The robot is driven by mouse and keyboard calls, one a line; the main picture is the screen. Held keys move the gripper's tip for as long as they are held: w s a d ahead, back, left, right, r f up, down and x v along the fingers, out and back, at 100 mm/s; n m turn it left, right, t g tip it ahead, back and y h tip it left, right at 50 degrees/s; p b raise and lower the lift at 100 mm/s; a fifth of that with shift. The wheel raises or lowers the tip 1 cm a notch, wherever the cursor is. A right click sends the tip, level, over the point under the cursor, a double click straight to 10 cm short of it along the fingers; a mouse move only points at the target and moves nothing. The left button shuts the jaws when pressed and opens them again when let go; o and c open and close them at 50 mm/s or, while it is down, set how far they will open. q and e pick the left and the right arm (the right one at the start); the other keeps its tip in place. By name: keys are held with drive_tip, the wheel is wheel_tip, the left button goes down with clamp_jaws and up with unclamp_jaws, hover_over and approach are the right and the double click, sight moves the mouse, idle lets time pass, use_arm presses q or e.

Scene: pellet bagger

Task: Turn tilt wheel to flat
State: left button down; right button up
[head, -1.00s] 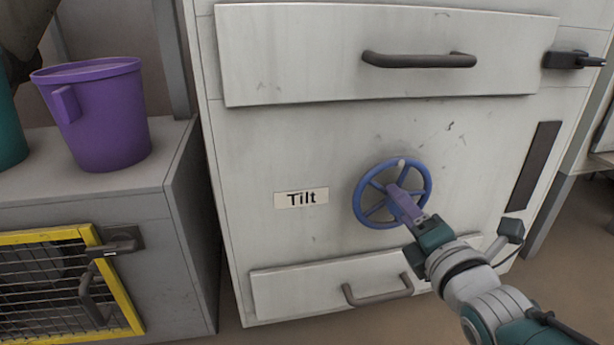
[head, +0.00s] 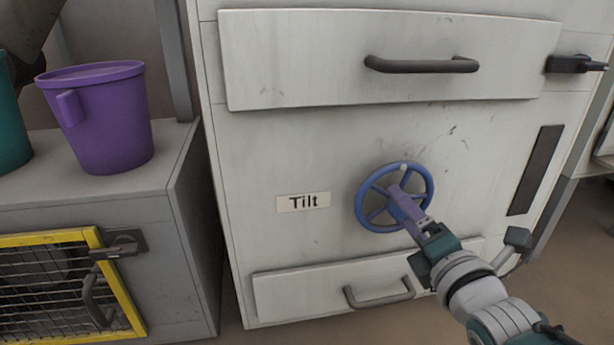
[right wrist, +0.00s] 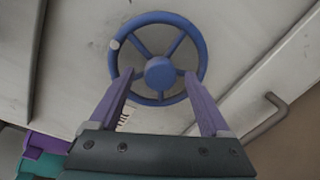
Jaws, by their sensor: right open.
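The blue tilt wheel (head: 362,208) is mounted on the white machine's front panel, right of the "Tilt" label (head: 303,202). A pale knob (head: 403,167) sits at the top of its rim in the head view. In the right wrist view the wheel (right wrist: 159,17) shows its hub and spokes, with the knob (right wrist: 115,44) at the upper left. My right gripper (head: 400,195) is open, with its purple fingers pointing at the wheel. In the wrist view the fingertips (right wrist: 158,76) lie either side of the hub; I cannot tell whether they touch the wheel. My left gripper is not in view.
A panel with a grey handle (head: 421,65) is above the wheel, and another with a handle (head: 379,296) is below. A black latch (head: 575,63) sticks out at the upper right. A purple bucket (head: 105,125) stands on the left cabinet, above a yellow-framed mesh door (head: 55,238).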

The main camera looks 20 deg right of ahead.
drive_tip(key=p+v, duration=0.3)
drive_tip(key=v, duration=0.6)
drive_tip(key=shift+p, duration=0.35)
drive_tip(key=shift+r, duration=0.15)
wheel_tip(320, 180, up, 31)
drive_tip(key=m+g+p, duration=0.5)
drive_tip(key=m+p, duration=0.4)
drive_tip(key=p, duration=2.1)
drive_tip(key=s+a+r+m+g+y+p, duration=0.25)
drive_tip(key=s+a+r+p, duration=0.2)
drive_tip(key=r+p, duration=0.7)
drive_tip(key=s+a+r+m+g+y+p, duration=0.1)
drive_tip(key=s+a+r+m+g+p, duration=0.4)
drive_tip(key=r+p, duration=0.7)
drive_tip(key=s+a+r+m+y+p, duration=0.15)
drive_tip(key=s+r+p, duration=0.45)
drive_tip(key=r+p, duration=0.6)
wheel_tip(320, 180, up, 38)
drive_tip(key=a+p, duration=0.1)
drive_tip(key=p, duration=3.3)
drive_tip(key=shift+s+m, duration=0.25)
drive_tip(key=shift+m, duration=0.05)
drive_tip(key=shift+f+g, duration=0.1)
drive_tip(key=shift+g, duration=0.15)
